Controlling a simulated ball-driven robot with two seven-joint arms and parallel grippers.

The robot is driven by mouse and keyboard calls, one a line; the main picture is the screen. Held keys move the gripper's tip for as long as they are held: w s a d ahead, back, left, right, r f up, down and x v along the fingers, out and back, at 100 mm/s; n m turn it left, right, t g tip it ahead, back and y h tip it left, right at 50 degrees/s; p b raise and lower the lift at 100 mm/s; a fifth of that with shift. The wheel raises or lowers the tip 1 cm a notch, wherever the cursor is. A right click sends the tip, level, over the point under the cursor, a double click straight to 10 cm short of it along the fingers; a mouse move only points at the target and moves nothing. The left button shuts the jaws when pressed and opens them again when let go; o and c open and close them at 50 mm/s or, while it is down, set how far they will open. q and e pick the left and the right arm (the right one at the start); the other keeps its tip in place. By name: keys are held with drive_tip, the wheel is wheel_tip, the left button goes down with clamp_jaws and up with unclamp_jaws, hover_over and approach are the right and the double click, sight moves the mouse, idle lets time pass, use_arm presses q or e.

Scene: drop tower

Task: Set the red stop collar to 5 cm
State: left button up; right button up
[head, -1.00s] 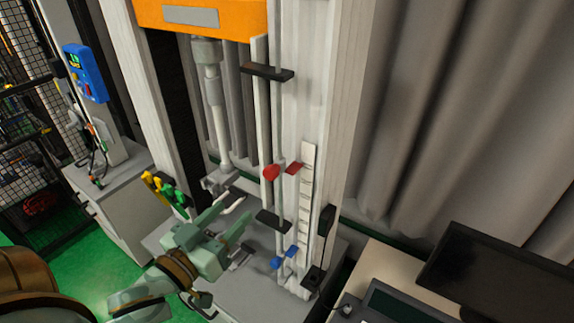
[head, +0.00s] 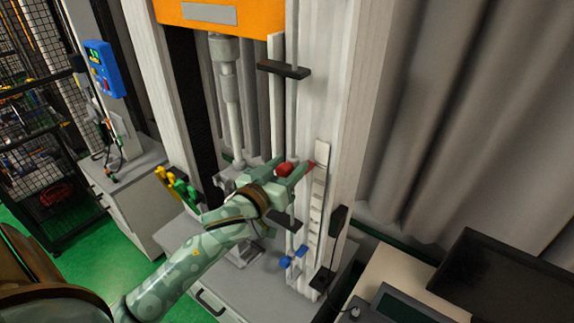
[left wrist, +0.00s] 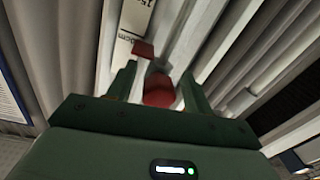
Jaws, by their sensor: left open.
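The red stop collar (head: 284,169) sits on a thin vertical rod, with a red pointer (head: 310,166) beside it at the white scale (head: 319,205). My left gripper (head: 290,167) is open at the collar's height, its fingers on either side of it in the picture. In the left wrist view the red collar (left wrist: 158,90) shows between the two open fingertips (left wrist: 157,85), and the red pointer (left wrist: 143,49) lies beyond near the scale's printed marks (left wrist: 135,20). I cannot tell whether the fingers touch the collar. My right gripper is not in view.
A blue collar (head: 286,262) sits lower on the rod. A black bracket (head: 284,70) is above and another (head: 284,221) below the red collar. An orange block (head: 220,14) hangs at the top. A dark monitor (head: 505,275) stands at lower right.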

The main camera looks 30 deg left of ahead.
use_arm(q)
drive_tip(key=shift+c, duration=0.3)
clamp_jaws()
wheel_tip(320, 180, down, 15)
drive_tip(key=b, duration=0.8)
drive_tip(key=shift+o, duration=0.3)
unclamp_jaws()
drive_tip(key=s+b, duration=0.1)
drive_tip(key=s, duration=1.5)
drive_tip(key=shift+s+a+b, duration=0.15)
drive_tip(key=shift+s+b, duration=0.05)
drive_tip(key=shift+b, duration=0.15)
